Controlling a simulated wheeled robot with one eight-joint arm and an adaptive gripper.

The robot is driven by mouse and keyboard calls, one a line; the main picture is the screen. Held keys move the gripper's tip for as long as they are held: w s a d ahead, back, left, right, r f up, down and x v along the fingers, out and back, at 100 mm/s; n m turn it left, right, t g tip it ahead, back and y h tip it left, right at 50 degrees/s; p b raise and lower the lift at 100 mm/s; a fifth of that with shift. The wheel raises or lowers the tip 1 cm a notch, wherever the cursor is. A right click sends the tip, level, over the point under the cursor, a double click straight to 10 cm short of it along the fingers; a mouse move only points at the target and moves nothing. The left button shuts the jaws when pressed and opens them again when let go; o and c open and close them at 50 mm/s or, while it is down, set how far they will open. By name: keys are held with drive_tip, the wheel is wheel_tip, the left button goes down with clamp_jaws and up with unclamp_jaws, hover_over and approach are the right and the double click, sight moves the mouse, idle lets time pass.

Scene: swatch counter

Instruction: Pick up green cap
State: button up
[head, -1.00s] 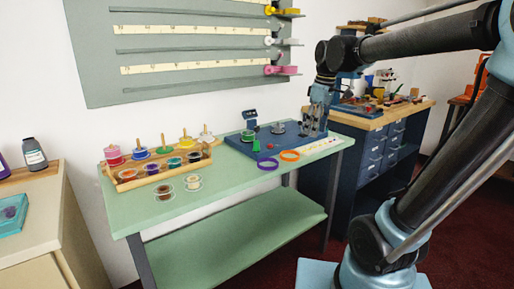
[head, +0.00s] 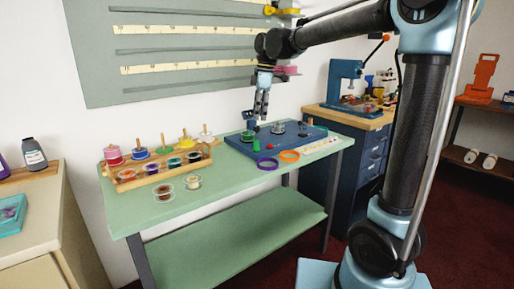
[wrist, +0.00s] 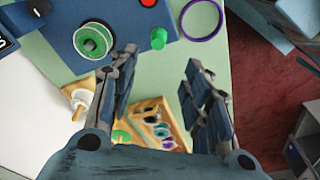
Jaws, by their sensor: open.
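The green cap (head: 256,146) is a small green piece standing near the front edge of the blue board (head: 236,145). In the wrist view, the green cap (wrist: 158,38) shows as a short cylinder just beyond my fingertips, roughly in line with the gap between them. My gripper (head: 261,117) points down above the board, higher than the cap and apart from it. In the wrist view my gripper (wrist: 160,58) has its two fingers spread wide with nothing between them.
A green spool (wrist: 93,40) is on the board near the cap. A purple ring (head: 267,163) and an orange ring (head: 289,156) lie close by. A wooden rack (head: 122,184) of colored spools stands left. Bare green counter (head: 225,180) lies in front.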

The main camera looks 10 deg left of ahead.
sight(256, 141)
drive_tip(key=f, duration=0.5)
drive_tip(key=a+f, duration=0.1)
drive_tip(key=f, duration=0.2)
drive_tip(key=shift+s, duration=0.15)
drive_tip(key=shift+a+f, duration=0.15)
drive_tip(key=shift+f, duration=1.15)
drive_tip(key=shift+a+f, duration=0.1)
drive_tip(key=shift+f, duration=1.2)
drive_tip(key=c, duration=0.7)
